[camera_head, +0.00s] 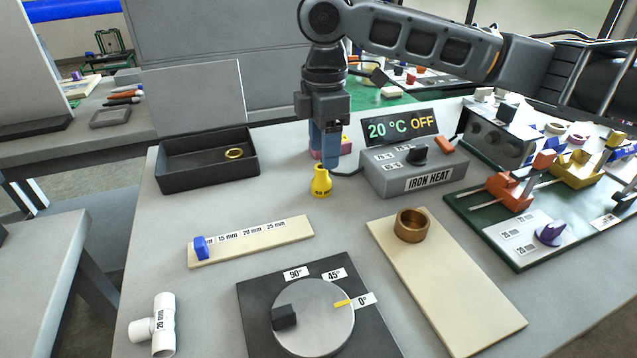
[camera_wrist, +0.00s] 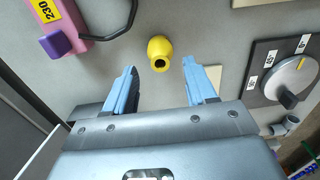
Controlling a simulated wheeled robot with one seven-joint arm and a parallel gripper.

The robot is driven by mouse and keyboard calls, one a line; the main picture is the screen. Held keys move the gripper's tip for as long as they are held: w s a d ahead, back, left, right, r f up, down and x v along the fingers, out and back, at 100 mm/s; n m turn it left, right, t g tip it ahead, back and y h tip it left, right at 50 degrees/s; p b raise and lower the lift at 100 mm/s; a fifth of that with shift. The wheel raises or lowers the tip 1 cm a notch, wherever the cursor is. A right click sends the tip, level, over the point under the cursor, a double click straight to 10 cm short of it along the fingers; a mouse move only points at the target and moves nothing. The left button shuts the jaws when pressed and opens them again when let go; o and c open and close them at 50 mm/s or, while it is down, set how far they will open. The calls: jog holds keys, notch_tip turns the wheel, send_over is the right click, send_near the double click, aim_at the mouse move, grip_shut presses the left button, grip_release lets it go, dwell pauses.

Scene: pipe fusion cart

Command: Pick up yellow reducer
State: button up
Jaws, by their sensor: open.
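I see no contact with the reducer in the wrist view.
The iron heat box (camera_head: 415,168) stands close to the right. A black tray (camera_head: 208,172) holding a brass ring is at the left. A cream length gauge (camera_head: 265,238) lies in front, with clear table around it.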

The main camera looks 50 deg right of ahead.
aim_at(321, 180)
notch_tip(321, 180, down, 5)
jog(key=shift+w+a+f, duration=0.1)
jog(key=shift+w+a, duration=0.05)
jog(key=c, duration=0.8)
jog(key=shift+c, duration=0.2)
